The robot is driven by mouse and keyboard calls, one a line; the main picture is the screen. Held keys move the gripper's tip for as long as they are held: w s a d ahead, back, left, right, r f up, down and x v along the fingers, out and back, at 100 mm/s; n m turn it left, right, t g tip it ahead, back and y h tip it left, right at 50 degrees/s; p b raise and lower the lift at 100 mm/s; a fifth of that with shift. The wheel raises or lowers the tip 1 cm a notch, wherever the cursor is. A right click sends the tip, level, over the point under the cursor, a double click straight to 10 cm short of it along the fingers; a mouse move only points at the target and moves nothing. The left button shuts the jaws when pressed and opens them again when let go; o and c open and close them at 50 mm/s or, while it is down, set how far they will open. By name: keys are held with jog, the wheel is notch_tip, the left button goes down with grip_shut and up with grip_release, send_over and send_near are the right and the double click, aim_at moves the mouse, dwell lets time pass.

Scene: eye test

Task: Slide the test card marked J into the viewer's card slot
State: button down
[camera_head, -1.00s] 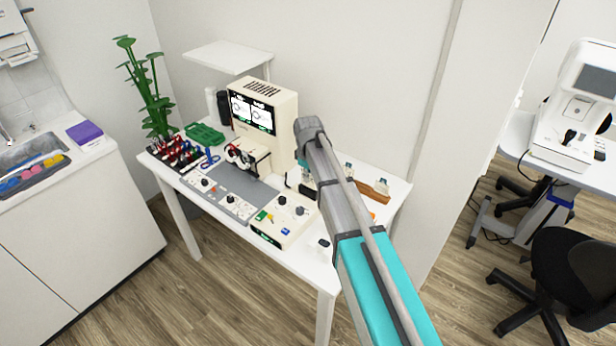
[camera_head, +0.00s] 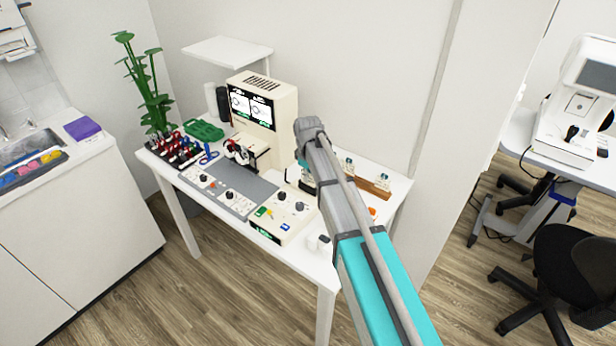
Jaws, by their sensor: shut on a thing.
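The viewer seems to be the cream cabinet (camera_head: 284,112) with two lit chart panels, standing at the back of the white table. I cannot make out its card slot. Two small pale cards, one at the left (camera_head: 349,165) and one at the right (camera_head: 384,180), stand upright by a wooden rack (camera_head: 372,188) at the table's right. Their letters are too small to read, so I cannot tell which is J. My grey and teal arm crosses the table's right part and hides my gripper and whatever it holds. Small teal and dark parts show at the arm's left edge, unclear.
A cream control box (camera_head: 284,218) with knobs stands at the front of the white table (camera_head: 325,272). A grey panel (camera_head: 232,199) with knobs, a rack of coloured tools (camera_head: 177,152), a green tray (camera_head: 204,131) and a plant (camera_head: 147,85) are to the left. A chair (camera_head: 572,265) stands right.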

jog(key=shift+f+b, duration=0.5)
jog(key=shift+f, duration=0.15)
jog(key=c, duration=0.7)
grip_release()
jog(key=shift+r, duration=0.2)
notch_tip(320, 180, up, 10)
jog(key=p, duration=1)
jog(key=shift+f, duration=0.25)
jog(key=s+d, duration=0.2)
jog(key=d, duration=0.5)
jog(key=s+d, duration=0.3)
jog(key=d, duration=0.4)
jog(key=s+d, duration=0.3)
jog(key=d, duration=0.4)
jog(key=shift+s+d+r, duration=0.2)
jog(key=shift+d, duration=0.1)
jog(key=shift+s, duration=0.1)
